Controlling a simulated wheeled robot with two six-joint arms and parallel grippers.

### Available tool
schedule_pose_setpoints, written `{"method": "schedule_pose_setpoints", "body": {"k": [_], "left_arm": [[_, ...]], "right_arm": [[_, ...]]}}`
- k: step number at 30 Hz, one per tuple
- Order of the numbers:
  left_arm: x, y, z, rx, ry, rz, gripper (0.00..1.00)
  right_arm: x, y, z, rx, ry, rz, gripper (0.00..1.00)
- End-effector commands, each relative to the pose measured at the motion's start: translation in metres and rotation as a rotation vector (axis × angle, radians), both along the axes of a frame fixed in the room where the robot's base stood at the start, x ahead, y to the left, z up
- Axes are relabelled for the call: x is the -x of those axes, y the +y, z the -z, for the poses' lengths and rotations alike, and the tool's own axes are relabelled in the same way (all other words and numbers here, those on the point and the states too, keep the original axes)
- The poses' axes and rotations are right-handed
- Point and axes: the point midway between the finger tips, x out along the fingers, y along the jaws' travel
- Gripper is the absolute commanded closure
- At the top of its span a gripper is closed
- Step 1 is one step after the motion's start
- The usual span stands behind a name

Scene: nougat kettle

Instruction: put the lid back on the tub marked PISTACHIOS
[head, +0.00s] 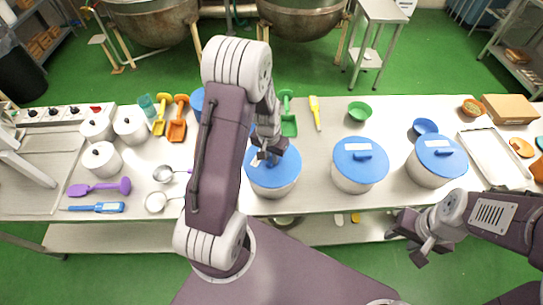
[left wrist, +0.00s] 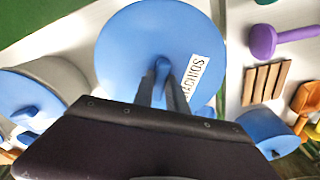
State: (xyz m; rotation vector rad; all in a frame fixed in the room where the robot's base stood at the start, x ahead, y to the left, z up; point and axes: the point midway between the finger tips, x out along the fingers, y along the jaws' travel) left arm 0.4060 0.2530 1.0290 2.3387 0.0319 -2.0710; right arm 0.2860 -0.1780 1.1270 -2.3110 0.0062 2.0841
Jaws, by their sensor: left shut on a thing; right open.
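My left gripper (head: 268,157) is shut on the raised handle of a blue lid (head: 284,178). In the head view the lid lies over a pale tub (head: 272,194) near the table's front edge, roughly level. I cannot tell whether it is seated on the rim or just above it. My left arm hides the area left of it. My right gripper (head: 408,241) is open and empty, in front of the table at the right.
Two blue-lidded tubs (head: 357,180) (head: 427,172) stand to the right. Scoops, including a green one (head: 288,125), lie behind. White pots (head: 103,158), a purple scoop (head: 110,187) and ladles lie left. A metal tray (head: 475,140) is at the right. Table between the lidded tubs is clear.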

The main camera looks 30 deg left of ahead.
Motion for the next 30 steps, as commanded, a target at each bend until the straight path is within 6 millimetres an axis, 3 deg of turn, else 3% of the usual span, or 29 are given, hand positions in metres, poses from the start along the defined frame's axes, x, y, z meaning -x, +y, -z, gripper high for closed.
{"method": "schedule_pose_setpoints", "body": {"k": [24,25,27,30], "left_arm": [[-0.0003,0.0001,0.0028,0.000,-0.001,0.000,1.00],[-0.0003,0.0001,0.0028,0.000,-0.001,0.000,0.74],[-0.0003,0.0001,0.0028,0.000,0.000,0.000,0.57],[-0.0003,0.0001,0.0028,0.000,0.000,0.000,0.57]], "right_arm": [[0.0000,0.0000,0.0016,0.000,0.000,0.000,0.56],[0.0000,0.0000,0.0016,0.000,0.000,0.000,0.56],[0.0000,0.0000,0.0016,0.000,0.000,0.000,0.56],[0.0000,0.0000,0.0016,0.000,0.000,0.000,0.56]]}}
